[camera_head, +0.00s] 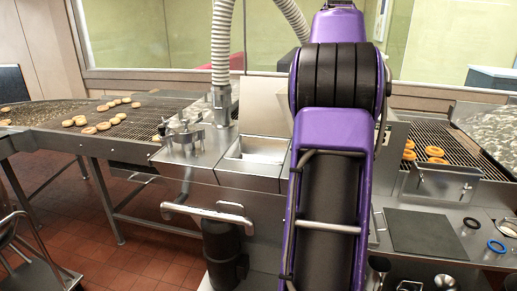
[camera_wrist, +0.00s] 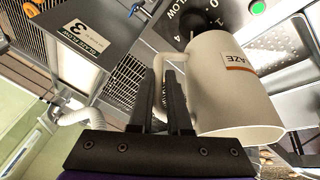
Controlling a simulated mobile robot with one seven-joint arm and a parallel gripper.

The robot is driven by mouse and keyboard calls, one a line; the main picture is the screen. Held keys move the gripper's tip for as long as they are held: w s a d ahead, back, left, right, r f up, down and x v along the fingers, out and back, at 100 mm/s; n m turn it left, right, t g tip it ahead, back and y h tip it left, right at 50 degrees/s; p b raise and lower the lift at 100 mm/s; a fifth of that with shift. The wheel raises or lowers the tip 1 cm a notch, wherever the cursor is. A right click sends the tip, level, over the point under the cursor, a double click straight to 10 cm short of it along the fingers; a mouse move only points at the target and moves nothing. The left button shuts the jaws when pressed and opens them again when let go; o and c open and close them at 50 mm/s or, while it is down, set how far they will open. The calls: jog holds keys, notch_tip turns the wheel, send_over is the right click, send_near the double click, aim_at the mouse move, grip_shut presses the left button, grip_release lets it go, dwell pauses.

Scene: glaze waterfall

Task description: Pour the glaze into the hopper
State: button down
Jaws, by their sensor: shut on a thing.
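My gripper (camera_wrist: 167,85) is shut on the handle of a cream-white pitcher (camera_wrist: 228,90) in the wrist view. The pitcher has a label of which "AZE" shows. Its open rim points toward the bottom of that picture; its contents are hidden, and I cannot tell its true tilt. In the head view my purple arm hides the gripper and pitcher. A steel hopper (camera_head: 233,178) with an open top and raised lid stands just left of the arm, with something white inside its opening.
A conveyor (camera_head: 60,108) with several donuts runs left; more donuts (camera_head: 434,152) lie right of my arm. A ribbed hose (camera_head: 221,45) hangs above the machine. A dark mat (camera_head: 424,232) lies on the right counter. A dial panel with a green button (camera_wrist: 258,8) is near the pitcher.

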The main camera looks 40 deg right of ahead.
jog(key=shift+w+a+r+h, duration=0.3)
jog(key=shift+a+r+h, duration=0.25)
jog(key=shift+h, duration=0.05)
jog(key=shift+w+a+f+n+g+h, duration=0.2)
jog(key=shift+w+a+n+g+h, duration=0.15)
jog(key=shift+a+g+h, duration=0.2)
jog(key=shift+w+a+r+g+h, duration=0.2)
jog(key=shift+w+a+h, duration=0.1)
jog(key=shift+a+h, duration=0.2)
jog(key=shift+w+a+r+g+h, duration=0.15)
jog(key=shift+w+a+r+h, duration=0.1)
jog(key=shift+a+h, duration=0.15)
jog(key=shift+w+a+r+n+g+h, duration=0.2)
jog(key=shift+w+a+r+g+h, duration=0.1)
jog(key=shift+a+h, duration=0.25)
jog(key=shift+w+a+r+n+g+h, duration=0.15)
jog(key=shift+w+a+r+g+h, duration=0.15)
jog(key=shift+h, duration=0.3)
jog(key=shift+w+a+r+n+g+h, duration=0.2)
jog(key=shift+a+r+h, duration=0.15)
jog(key=shift+a+h, duration=0.2)
jog(key=shift+w+a+r+h, duration=0.15)
jog(key=shift+a+h, duration=0.15)
jog(key=shift+h, duration=0.15)
jog(key=shift+w+a+f+n+g+h, duration=0.2)
jog(key=shift+a+f+n+g+h, duration=0.1)
jog(key=shift+a+f+h, duration=0.15)
jog(key=shift+w+a+f+b, duration=0.15)
jog(key=shift+f+b, duration=0.15)
jog(key=shift+b, duration=0.35)
